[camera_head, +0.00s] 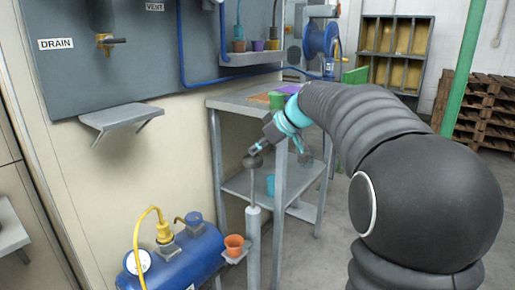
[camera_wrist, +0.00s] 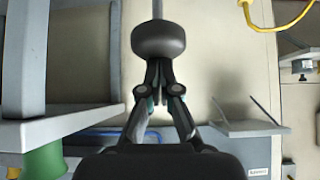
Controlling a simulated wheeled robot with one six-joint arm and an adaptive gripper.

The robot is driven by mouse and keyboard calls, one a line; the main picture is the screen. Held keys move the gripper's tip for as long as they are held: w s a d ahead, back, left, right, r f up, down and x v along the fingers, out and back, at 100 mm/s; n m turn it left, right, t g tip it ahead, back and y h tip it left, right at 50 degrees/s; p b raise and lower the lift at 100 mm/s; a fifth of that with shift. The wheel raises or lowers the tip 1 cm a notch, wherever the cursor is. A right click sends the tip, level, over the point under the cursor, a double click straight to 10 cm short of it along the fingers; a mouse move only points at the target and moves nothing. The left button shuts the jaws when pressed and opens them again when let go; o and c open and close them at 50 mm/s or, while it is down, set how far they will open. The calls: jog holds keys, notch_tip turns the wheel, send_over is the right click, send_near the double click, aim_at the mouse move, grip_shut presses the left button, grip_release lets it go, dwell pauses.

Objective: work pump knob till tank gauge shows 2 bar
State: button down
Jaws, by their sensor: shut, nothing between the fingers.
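The dark pump knob (camera_head: 252,161) sits on top of a thin rod that stands well up out of the grey pump cylinder (camera_head: 253,235). In the wrist view the knob (camera_wrist: 158,40) is a dark rounded disc just past the fingertips. My gripper (camera_head: 257,149) is shut and empty, its tips at the top of the knob; I cannot tell whether they touch it. It also shows in the wrist view (camera_wrist: 158,68). The blue tank (camera_head: 190,262) lies at the lower left with a white round gauge (camera_head: 138,262). Its reading is too small to make out.
An orange cup (camera_head: 234,245) stands on a small bracket between tank and pump. A yellow hose (camera_head: 137,230) rises from the tank. A grey shelved bench (camera_head: 230,101) stands behind the pump. A small wall shelf (camera_head: 120,115) juts out at left.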

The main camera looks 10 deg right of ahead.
aim_at(259, 159)
notch_tip(259, 159, down, 9)
jog(key=b, duration=0.7)
jog(key=shift+r, duration=0.2)
jog(key=shift+f, duration=0.1)
jog(key=r+p, duration=0.1)
jog(key=r, duration=0.1)
jog(key=r+p, duration=0.2)
jog(key=r, duration=0.1)
jog(key=shift+s+d+r, duration=0.15)
jog(key=shift+d+r, duration=0.05)
jog(key=shift+r, duration=0.05)
jog(key=v, duration=0.9)
jog(key=shift+s+r, duration=0.1)
dwell(0.8)
notch_tip(259, 159, up, 9)
jog(key=p, duration=0.5)
